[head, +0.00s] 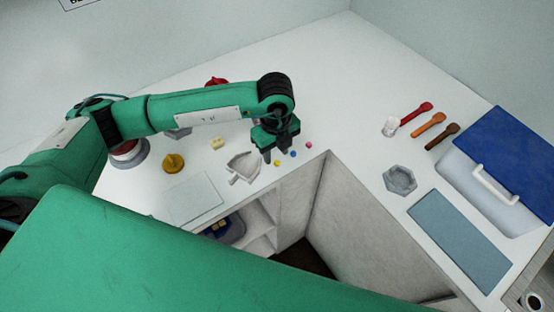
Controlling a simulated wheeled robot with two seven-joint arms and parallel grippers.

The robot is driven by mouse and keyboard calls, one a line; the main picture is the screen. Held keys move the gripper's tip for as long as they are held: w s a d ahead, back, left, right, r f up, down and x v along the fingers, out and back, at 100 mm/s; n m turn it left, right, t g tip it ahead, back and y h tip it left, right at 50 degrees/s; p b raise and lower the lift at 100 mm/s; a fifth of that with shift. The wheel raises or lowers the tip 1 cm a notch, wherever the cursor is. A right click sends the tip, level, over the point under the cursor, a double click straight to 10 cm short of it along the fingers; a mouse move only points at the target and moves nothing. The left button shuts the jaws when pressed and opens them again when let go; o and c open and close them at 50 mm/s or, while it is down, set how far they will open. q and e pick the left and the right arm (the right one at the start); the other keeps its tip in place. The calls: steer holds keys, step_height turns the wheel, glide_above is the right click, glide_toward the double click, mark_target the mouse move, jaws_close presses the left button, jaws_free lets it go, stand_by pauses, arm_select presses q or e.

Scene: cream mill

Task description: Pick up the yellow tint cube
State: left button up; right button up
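The yellow tint cube (277,163) is a tiny yellow piece on the white counter, near its front edge. A blue piece (293,154) and a pink piece (309,145) lie in a row with it to the right. My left gripper (276,154) points down just behind the yellow cube, and its fingers look spread apart with nothing seen between them. Its exact height above the counter is hard to tell. My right gripper is not in view.
A yellow knobbed object (173,163) and a cream block (217,143) stand further left. A hexagonal dish (400,180), coloured spoons (428,122) and a blue-lidded box (508,150) are right.

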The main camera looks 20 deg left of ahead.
mark_target(277, 162)
arm_select(q)
steer(key=shift+w+f+p, duration=0.1)
steer(key=shift+f+p, duration=0.35)
steer(key=shift+f, duration=1.3)
steer(key=shift+d, duration=0.1)
jaws_close()
